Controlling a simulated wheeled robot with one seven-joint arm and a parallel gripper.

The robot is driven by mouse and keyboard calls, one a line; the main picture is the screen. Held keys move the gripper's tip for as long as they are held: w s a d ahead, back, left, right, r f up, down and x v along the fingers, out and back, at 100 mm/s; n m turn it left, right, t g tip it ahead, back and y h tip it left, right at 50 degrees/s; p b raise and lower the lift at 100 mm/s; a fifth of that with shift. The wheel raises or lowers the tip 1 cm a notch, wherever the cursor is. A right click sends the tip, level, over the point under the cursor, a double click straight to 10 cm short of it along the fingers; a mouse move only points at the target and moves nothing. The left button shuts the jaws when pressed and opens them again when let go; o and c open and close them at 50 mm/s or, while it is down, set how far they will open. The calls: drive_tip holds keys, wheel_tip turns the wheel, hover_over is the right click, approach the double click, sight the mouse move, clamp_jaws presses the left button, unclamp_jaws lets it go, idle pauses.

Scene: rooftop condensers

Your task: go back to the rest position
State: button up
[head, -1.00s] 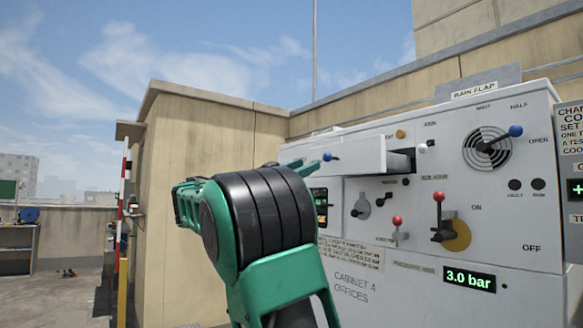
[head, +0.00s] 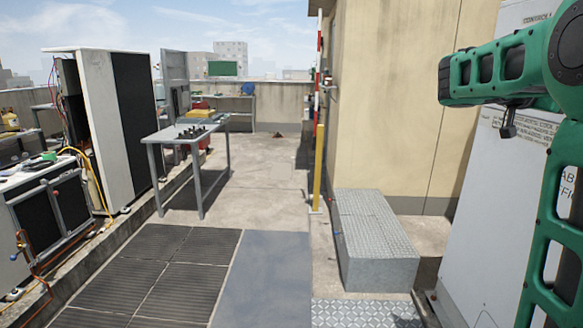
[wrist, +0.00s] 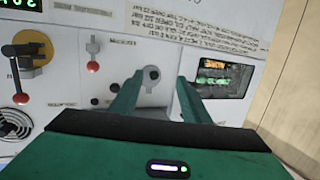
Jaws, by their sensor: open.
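My gripper (wrist: 157,97) shows in the wrist view with its two green fingers apart and nothing between them. It faces the pale cabinet panel (wrist: 190,20), which appears upside down there. I cannot tell how far the fingertips are from the panel. In the head view my green arm is at the right edge, in front of the cabinet (head: 490,190); the gripper's fingers cannot be made out there.
A red-knobbed lever (wrist: 22,97) and a smaller red-knobbed one (wrist: 93,66) are on the panel. A metal step (head: 372,235) stands beside the cabinet. A grey table (head: 185,135) and open units (head: 105,120) stand left. Clear floor (head: 270,190) lies between.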

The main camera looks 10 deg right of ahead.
drive_tip(key=s+a+f+n+t+y, duration=0.1)
drive_tip(key=s+a+f+n+y, duration=0.3)
drive_tip(key=f, duration=0.8)
drive_tip(key=s+a+f+n+y, duration=0.1)
drive_tip(key=s+a+f+y, duration=0.4)
drive_tip(key=f, duration=0.7)
drive_tip(key=s+a+f+n+g+y, duration=0.1)
drive_tip(key=s+a+f+n+y, duration=0.1)
drive_tip(key=s+a+f, duration=0.2)
drive_tip(key=s+a+f+n+y, duration=0.2)
drive_tip(key=s+a, duration=0.4)
drive_tip(key=a, duration=0.5)
drive_tip(key=s+a+f+n+g+y, duration=0.1)
drive_tip(key=s+a+f+y, duration=0.2)
drive_tip(key=a+f, duration=0.3)
drive_tip(key=shift+s+a+f+n+g, duration=0.3)
drive_tip(key=shift+s+a+n, duration=0.1)
drive_tip(key=shift+s+a, duration=0.5)
drive_tip(key=shift+d, duration=0.1)
drive_tip(key=c, duration=0.3)
